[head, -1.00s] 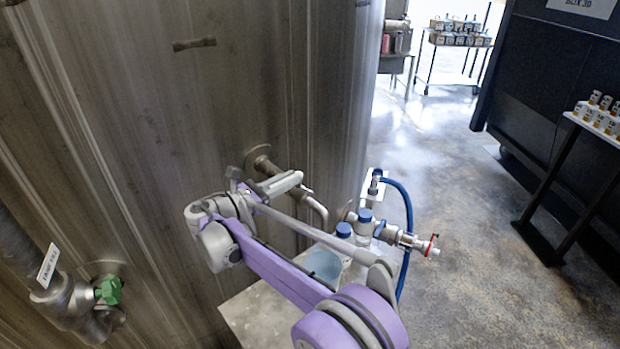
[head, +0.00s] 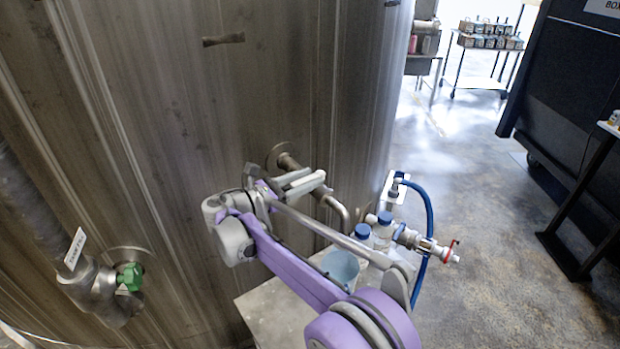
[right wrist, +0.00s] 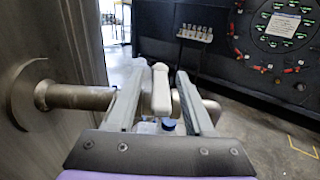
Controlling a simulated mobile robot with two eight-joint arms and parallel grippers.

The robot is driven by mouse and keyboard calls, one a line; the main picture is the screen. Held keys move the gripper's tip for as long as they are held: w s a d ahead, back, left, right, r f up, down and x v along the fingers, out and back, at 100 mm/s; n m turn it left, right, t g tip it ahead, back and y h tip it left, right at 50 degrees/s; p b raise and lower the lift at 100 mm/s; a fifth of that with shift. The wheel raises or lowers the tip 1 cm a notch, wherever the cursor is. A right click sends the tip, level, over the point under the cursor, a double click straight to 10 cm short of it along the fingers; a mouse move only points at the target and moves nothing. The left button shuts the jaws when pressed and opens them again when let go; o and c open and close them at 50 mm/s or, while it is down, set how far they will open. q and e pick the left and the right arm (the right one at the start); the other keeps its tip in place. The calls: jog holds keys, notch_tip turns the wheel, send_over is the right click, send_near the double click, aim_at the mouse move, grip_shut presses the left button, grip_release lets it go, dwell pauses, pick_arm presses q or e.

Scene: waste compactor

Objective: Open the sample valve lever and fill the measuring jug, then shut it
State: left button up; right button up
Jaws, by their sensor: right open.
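The sample valve's pipe (head: 292,163) comes out of the steel tank and ends in a down-bent spout (head: 338,209). My right gripper (head: 290,184) is at this valve. In the right wrist view its two fingers (right wrist: 160,76) are open, one on each side of the pale valve lever (right wrist: 161,96). I cannot tell whether either finger touches the lever. The pale blue measuring jug (head: 343,264) stands on a low stand below the spout, partly hidden by my right arm. My left gripper is out of view.
Blue-capped bottles (head: 362,232) stand beside the jug. A blue hose (head: 431,215) and a red-handled fitting (head: 440,250) are right of them. A green-handled valve (head: 130,277) is on the tank at lower left. Open floor (head: 480,240) lies to the right.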

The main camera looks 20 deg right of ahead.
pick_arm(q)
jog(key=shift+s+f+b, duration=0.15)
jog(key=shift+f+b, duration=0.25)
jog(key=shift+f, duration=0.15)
pick_arm(e)
jog(key=v, duration=1)
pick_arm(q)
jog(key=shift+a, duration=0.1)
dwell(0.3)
